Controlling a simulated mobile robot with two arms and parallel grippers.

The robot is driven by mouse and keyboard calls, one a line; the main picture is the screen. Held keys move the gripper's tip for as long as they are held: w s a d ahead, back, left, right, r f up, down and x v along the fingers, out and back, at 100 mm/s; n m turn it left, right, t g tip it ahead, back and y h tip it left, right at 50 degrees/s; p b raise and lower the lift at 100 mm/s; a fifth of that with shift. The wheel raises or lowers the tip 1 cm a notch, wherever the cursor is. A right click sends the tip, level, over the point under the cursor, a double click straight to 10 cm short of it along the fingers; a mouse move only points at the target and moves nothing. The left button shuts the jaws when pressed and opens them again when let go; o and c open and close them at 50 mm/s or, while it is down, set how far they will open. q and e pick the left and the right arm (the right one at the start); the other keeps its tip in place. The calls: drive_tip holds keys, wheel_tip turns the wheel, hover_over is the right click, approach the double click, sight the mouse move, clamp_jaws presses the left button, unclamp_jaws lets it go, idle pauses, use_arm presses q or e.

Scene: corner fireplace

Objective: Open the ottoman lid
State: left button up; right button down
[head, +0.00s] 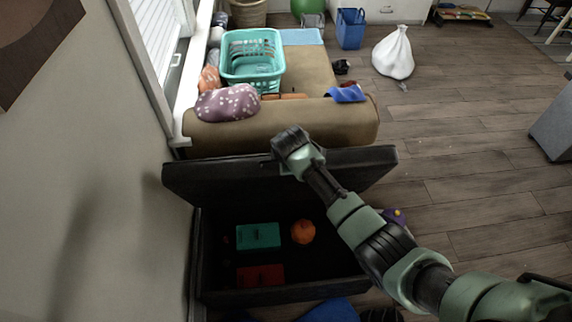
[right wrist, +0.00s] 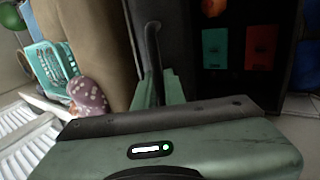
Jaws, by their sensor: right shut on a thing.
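The black ottoman (head: 285,295) stands against the wall at the lower middle of the head view. Its lid (head: 225,182) is raised and tilted up on the far side, so the inside shows. My right gripper (head: 283,166) is at the lid's upper edge, near its middle, and is shut on it. The jaws are partly hidden behind the wrist. My left gripper is not in view.
Inside the ottoman lie a teal box (head: 258,236), a red box (head: 260,276) and an orange ball (head: 303,231). Behind the lid is a tan bench (head: 310,125) with a turquoise basket (head: 252,75) and a spotted purple cushion (head: 228,102). The wooden floor (head: 460,130) at right is mostly clear.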

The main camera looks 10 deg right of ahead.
drive_tip(key=shift+w+r, duration=0.15)
drive_tip(key=shift+w, duration=0.2)
drive_tip(key=c, duration=1.8)
unclamp_jaws()
